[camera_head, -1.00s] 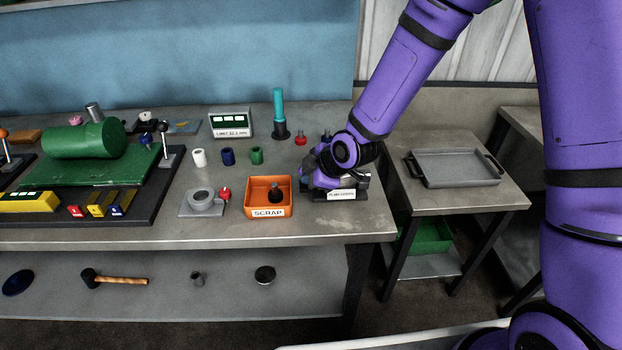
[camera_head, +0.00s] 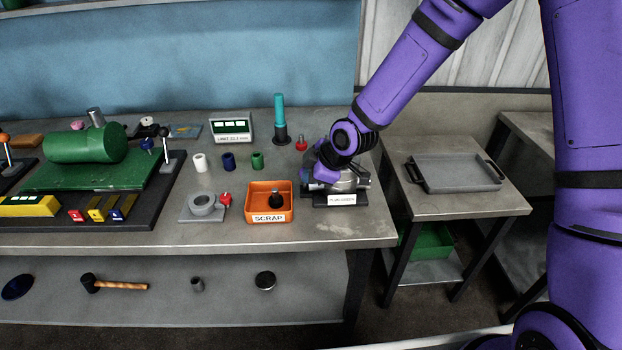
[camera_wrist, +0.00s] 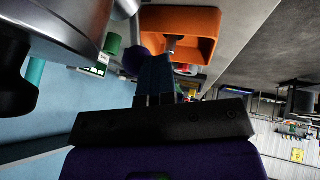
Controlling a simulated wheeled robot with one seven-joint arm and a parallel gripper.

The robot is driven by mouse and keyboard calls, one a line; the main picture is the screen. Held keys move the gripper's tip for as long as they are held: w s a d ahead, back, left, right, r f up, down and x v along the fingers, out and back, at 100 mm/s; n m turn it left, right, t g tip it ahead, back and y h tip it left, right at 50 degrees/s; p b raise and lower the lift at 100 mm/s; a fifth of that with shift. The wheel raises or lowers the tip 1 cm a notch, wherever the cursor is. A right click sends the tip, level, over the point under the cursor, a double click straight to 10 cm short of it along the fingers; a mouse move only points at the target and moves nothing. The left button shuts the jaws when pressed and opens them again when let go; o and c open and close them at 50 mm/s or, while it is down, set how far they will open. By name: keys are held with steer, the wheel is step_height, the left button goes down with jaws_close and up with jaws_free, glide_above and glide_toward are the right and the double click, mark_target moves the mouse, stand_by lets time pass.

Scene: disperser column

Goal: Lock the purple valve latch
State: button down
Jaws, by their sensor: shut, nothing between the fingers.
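The metal valve fixture (camera_head: 348,182) stands on a dark labelled base at the right end of the bench, partly covered by my arm. My gripper (camera_head: 318,182) is at its left side, low and close to it. In the wrist view, the closed fingers (camera_wrist: 156,72) are together and empty, beside a dark purple-blue ball knob (camera_wrist: 137,60). This knob looks like part of the latch. It sits close to the fingertips, but I cannot tell if they touch. The grey metal body (camera_wrist: 60,35) fills the upper left. The latch's position is hidden in the head view.
The orange SCRAP bin (camera_head: 283,205) stands just left of the fixture. A teal-handled tool (camera_head: 280,115) and a red knob (camera_head: 301,144) stand behind. A side table with a grey tray (camera_head: 455,172) is at right, across a gap.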

steer(key=shift+w+d+r+m+g, duration=0.15)
steer(key=shift+w+r+g, duration=0.15)
steer(key=shift+w+g, duration=0.4)
steer(key=shift+w+a+r+m+g, duration=0.15)
steer(key=shift+w+r+g, duration=0.15)
steer(key=shift+w+g, duration=0.35)
steer(key=w+m+g, duration=0.1)
steer(key=w+g, duration=0.3)
steer(key=w, duration=0.2)
steer(key=shift+w+d, duration=0.15)
steer(key=shift+w, duration=0.05)
steer(key=shift+w+r, duration=0.1)
steer(key=shift+r, duration=0.05)
